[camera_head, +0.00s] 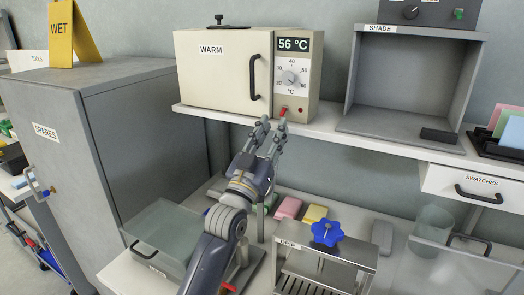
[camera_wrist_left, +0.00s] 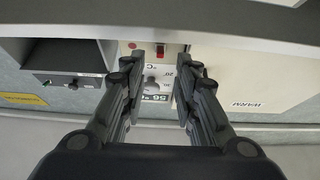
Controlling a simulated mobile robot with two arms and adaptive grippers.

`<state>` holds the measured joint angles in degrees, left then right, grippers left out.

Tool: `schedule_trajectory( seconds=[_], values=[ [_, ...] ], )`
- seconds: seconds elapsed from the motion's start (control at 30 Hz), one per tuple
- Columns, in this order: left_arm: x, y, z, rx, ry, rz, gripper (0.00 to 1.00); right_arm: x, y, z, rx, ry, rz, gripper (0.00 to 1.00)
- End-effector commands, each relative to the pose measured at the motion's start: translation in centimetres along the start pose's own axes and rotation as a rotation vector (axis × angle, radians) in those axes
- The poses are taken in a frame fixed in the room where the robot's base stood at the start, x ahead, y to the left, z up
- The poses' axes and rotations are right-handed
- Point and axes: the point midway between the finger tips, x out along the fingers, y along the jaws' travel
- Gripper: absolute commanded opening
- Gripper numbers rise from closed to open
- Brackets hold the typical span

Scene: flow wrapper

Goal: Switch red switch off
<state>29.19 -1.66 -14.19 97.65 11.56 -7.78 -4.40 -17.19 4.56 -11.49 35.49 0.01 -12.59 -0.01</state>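The red switch (camera_head: 283,112) is a small red lever at the bottom of the control panel on the cream WARM oven (camera_head: 222,82), below the dial (camera_head: 290,77). The oven's display (camera_head: 294,44) reads 56 °C. My left gripper (camera_head: 273,124) is just below and in front of the switch, its fingers apart and pointing at the panel. In the left wrist view the picture is upside down; the red switch (camera_wrist_left: 160,50) shows beyond the gap between the open fingers (camera_wrist_left: 162,68), with nothing held. I cannot tell whether a finger touches it. My right gripper is not in view.
The oven stands on a white shelf (camera_head: 330,130), whose front edge is close to my left gripper. A grey SHADE box (camera_head: 400,80) is to the right. The grey SPARES cabinet (camera_head: 130,130) is at left. The bench below holds a blue knob (camera_head: 327,233) and coloured blocks.

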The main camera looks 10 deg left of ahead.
Motion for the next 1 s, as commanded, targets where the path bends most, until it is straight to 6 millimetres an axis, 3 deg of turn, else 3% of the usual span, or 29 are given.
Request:
schedule_trajectory(
  seconds=[0.2,0.4,1.0],
  values=[
    [-4.5,0.0,0.1,0.001,-0.002,0.000,0.28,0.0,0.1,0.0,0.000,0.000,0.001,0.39],
    [-6.8,0.0,0.1,0.000,-0.001,0.000,0.28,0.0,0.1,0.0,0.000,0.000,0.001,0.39],
    [-7.5,0.0,0.0,0.000,0.000,0.000,0.28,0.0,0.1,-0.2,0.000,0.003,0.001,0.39]
  ],
)
